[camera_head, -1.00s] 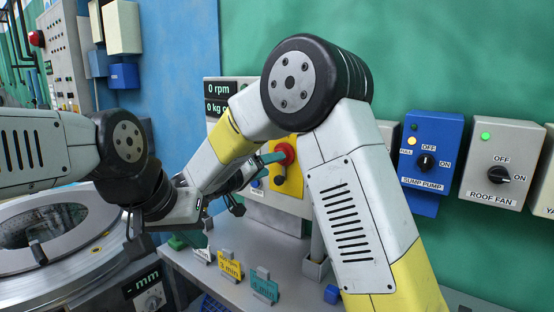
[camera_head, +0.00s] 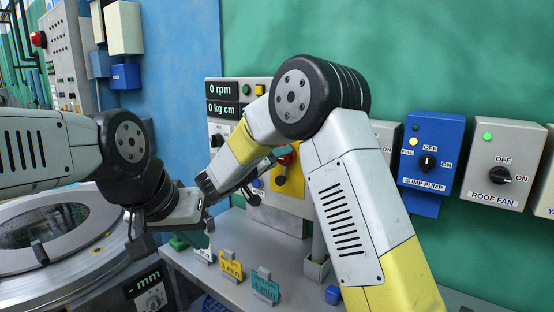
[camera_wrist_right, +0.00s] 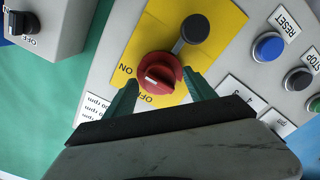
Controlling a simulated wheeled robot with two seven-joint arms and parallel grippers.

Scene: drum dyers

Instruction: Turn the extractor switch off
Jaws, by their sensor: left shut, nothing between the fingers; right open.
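The extractor switch is a red knob (camera_wrist_right: 160,76) on a yellow plate (camera_wrist_right: 150,38) with ON and OFF printed beside it. Its pale mark faces the printed side; its exact setting is hard to tell. My right gripper (camera_wrist_right: 162,86) is open, with its green fingers on either side of the knob; contact is unclear. In the head view the red knob (camera_head: 289,160) is partly hidden by my right arm and a green finger. My left gripper (camera_head: 204,240) is shut and empty, low at the left of the shelf, away from the switch.
The sump pump box (camera_head: 431,150) and roof fan box (camera_head: 503,162) hang to the right. Small label cards (camera_head: 265,286) stand on the shelf below. A round drum (camera_head: 50,240) is at left.

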